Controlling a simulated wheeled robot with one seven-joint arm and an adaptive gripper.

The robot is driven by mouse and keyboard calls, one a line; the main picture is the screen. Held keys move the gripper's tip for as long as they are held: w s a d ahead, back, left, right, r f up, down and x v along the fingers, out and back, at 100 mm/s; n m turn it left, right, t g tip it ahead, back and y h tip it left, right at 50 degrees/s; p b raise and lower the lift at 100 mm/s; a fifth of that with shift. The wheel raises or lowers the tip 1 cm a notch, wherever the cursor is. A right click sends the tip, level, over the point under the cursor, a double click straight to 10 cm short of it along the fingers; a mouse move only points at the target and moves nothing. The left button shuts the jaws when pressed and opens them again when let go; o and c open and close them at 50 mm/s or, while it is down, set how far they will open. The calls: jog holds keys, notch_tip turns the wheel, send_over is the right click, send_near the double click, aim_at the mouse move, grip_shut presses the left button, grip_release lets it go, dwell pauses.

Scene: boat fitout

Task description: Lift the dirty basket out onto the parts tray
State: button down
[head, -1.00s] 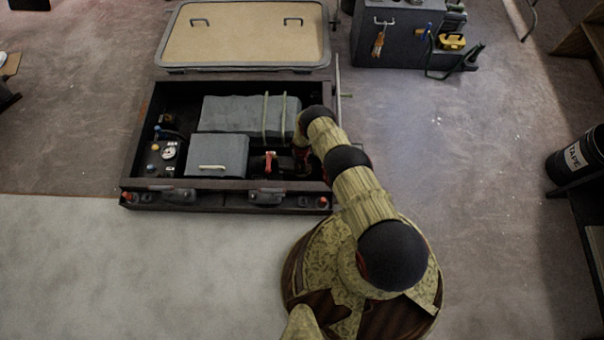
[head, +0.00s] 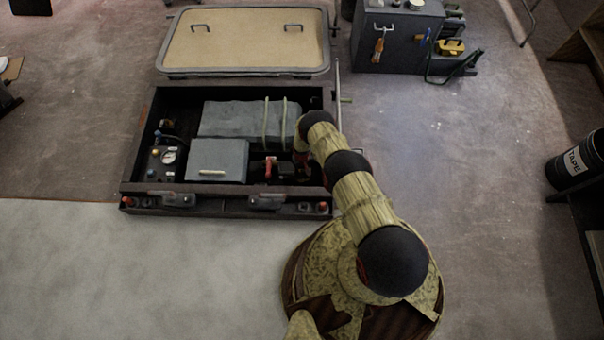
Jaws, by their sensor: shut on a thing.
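My arm reaches over the right side of an open dark sunken compartment (head: 128,165). My gripper (head: 301,166) is low inside it at the right, small and mostly hidden by my own arm links. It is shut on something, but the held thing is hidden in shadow. I cannot make out the dirty basket separately. A red handle (head: 268,167) stands just left of my gripper. No thing in view is clearly the parts tray.
Grey boxes, one strapped (head: 235,119) and one with a pale handle (head: 217,160), fill the compartment's middle. A gauge (head: 168,157) is at left. A tan panel with two handles (head: 245,45) lies behind. A dark cabinet (head: 392,40) stands back right.

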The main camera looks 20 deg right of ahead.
notch_tip(320, 180, up, 28)
jog(key=p, duration=1)
jog(key=shift+f, duration=0.15)
jog(key=shift+d, duration=0.1)
